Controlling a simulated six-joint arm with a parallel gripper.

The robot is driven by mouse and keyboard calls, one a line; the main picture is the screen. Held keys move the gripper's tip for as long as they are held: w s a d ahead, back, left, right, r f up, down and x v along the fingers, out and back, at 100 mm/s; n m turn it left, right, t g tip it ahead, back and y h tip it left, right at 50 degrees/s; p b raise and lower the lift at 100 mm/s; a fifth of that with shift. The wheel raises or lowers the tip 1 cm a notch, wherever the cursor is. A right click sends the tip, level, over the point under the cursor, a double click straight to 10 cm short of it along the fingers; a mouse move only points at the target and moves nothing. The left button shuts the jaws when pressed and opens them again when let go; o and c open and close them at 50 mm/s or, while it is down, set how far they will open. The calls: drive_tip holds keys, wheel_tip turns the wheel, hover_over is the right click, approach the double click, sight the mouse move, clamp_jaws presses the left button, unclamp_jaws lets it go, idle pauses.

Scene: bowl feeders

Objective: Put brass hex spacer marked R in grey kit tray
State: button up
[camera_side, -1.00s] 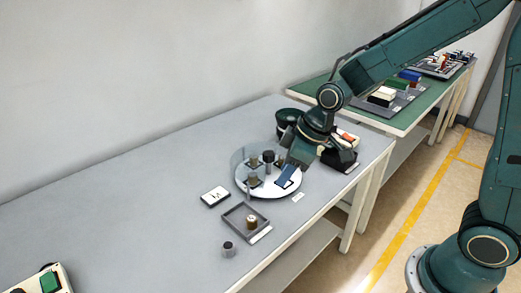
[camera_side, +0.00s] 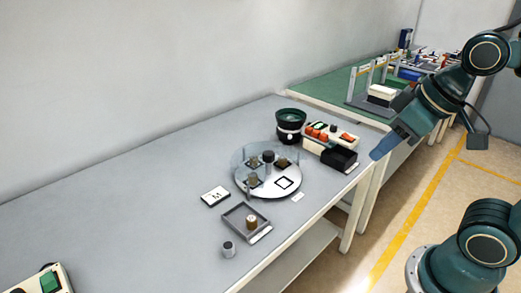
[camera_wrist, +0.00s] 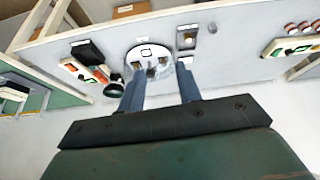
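A brass spacer (camera_side: 251,222) stands upright inside the grey kit tray (camera_side: 231,225); its marking is too small to read. The tray also shows in the wrist view (camera_wrist: 187,28). A white round turntable (camera_side: 268,194) behind the tray carries several square spots. Small brownish pieces stand on its left (camera_side: 253,181), back left (camera_side: 254,161) and back right (camera_side: 283,162) spots. The front right spot (camera_side: 285,183) is empty. My gripper (camera_side: 383,147) hangs to the right, apart from turntable and tray. In the wrist view its blue fingers (camera_wrist: 160,76) are spread with nothing held between them.
A clear curved guard (camera_side: 240,160) stands around the turntable's back left. A dark bowl feeder (camera_side: 291,122), a box with red buttons (camera_side: 320,133) and a black bin (camera_side: 340,158) stand behind it. A white card (camera_side: 215,196) and a grey cylinder (camera_side: 228,249) lie near the tray.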

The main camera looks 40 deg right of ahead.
drive_tip(key=shift+s+d+r+m, duration=0.1)
drive_tip(key=shift+s+d+m, duration=0.1)
drive_tip(key=shift+s, duration=0.45)
drive_tip(key=shift+s+d+r+m, duration=0.1)
drive_tip(key=shift+s+m, duration=0.1)
drive_tip(key=shift+s, duration=0.4)
